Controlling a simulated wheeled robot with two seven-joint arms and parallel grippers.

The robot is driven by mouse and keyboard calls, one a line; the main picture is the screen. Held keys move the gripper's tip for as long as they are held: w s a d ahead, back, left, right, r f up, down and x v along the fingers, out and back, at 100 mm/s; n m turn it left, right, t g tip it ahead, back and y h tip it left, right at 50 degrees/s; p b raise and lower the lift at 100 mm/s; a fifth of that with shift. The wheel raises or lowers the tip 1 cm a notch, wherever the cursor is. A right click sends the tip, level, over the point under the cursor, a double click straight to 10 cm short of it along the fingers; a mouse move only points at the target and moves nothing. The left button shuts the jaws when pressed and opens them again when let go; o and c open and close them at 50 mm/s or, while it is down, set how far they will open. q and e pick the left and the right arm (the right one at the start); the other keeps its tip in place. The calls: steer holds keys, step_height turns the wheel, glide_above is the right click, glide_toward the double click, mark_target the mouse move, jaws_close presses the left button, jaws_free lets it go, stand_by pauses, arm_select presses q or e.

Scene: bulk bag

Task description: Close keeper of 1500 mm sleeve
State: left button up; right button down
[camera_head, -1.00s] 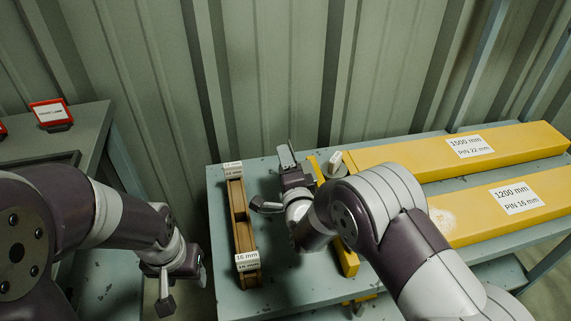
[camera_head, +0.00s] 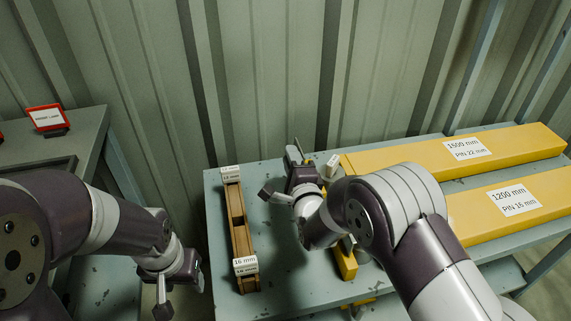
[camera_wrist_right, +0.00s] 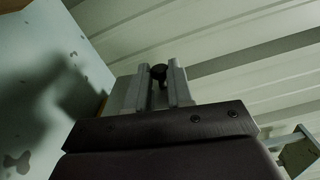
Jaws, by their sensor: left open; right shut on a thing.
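The yellow 1500 mm sleeve (camera_head: 500,148), labelled PIN 22 mm, lies along the back of the bench. A small white tag (camera_head: 332,165) stands at its left end. My right gripper (camera_head: 294,152) is just left of that end, with its fingers up. In the right wrist view its two grey fingers (camera_wrist_right: 160,85) are shut on a small dark round-ended piece (camera_wrist_right: 158,71). I cannot tell whether this piece is the keeper; my right arm hides much of the sleeve's left end. My left gripper (camera_head: 161,288) is open and empty, off the bench's left side.
The yellow 1200 mm sleeve (camera_head: 480,215), labelled PIN 16 mm, lies in front. A narrow wooden rack (camera_head: 238,215) with size tags stands on the bench's left. A side table (camera_head: 92,150) with a red-framed sign (camera_head: 47,117) is at far left. The corrugated wall is close behind.

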steer(key=d+m, duration=0.1)
steer(key=d+r+m, duration=0.1)
steer(key=shift+w+d+m, duration=0.15)
steer(key=shift+w+m, duration=0.05)
steer(key=shift+m, duration=0.1)
steer(key=shift+w+d+r, duration=0.15)
steer(key=shift+d+r, duration=0.1)
steer(key=shift+d, duration=0.35)
steer(key=c, duration=1)
jaws_free()
steer(key=shift+s+d+p, duration=0.3)
steer(key=shift+s+d, duration=0.1)
steer(key=shift+s, duration=1.7)
steer(key=shift+s+d+p, duration=0.3)
steer(key=shift+s+d, duration=0.15)
steer(key=shift+s, duration=1.6)
steer(key=shift+s+d+p, duration=0.3)
steer(key=shift+s+d, duration=0.1)
steer(key=shift+s, duration=1.7)
